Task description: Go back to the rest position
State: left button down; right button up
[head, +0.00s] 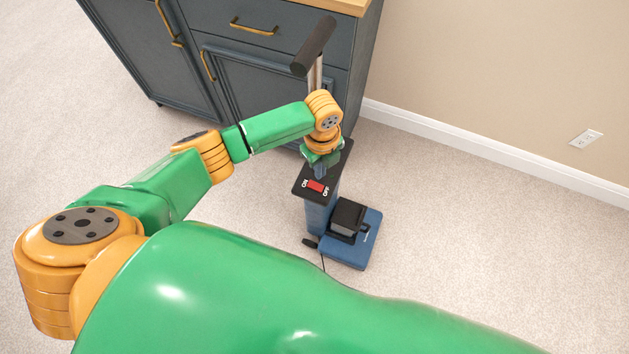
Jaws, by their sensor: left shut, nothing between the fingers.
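My left arm reaches from the left to a blue upright floor machine that looks like a vacuum cleaner (319,218). A black plate on it carries a red switch (316,187) between the words ON and OFF. My left gripper (319,171) points down, shut and empty, just above the switch. I cannot tell whether its tips touch the plate or the switch. Which way the switch is set is unclear. A black handle bar (314,46) on a metal pole rises behind my wrist. My right gripper is out of view.
A dark blue-grey cabinet (262,60) with brass handles and a wooden top stands close behind the machine. A beige wall with a white baseboard (480,145) and an outlet (585,139) is at right. A cord lies by the machine. Carpet is clear at left and right.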

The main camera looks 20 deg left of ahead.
pick_arm(q)
jog(key=s+d+f+n+t+h, duration=0.1)
jog(key=s+d+n+h, duration=0.2)
jog(key=s+d+n, duration=0.45)
jog(key=s+a+r+n+t+y, duration=0.3)
jog(key=s+a+n, duration=0.6)
jog(key=a+n, duration=0.55)
notch_tip(320, 180, down, 14)
jog(key=d+g+p, duration=0.2)
jog(key=s+a+f+g+p, duration=0.1)
jog(key=s+a+f, duration=0.1)
jog(key=s+f, duration=0.8)
jog(key=s, duration=0.3)
jog(key=shift+s+a, duration=0.3)
jog(key=shift+s, duration=0.05)
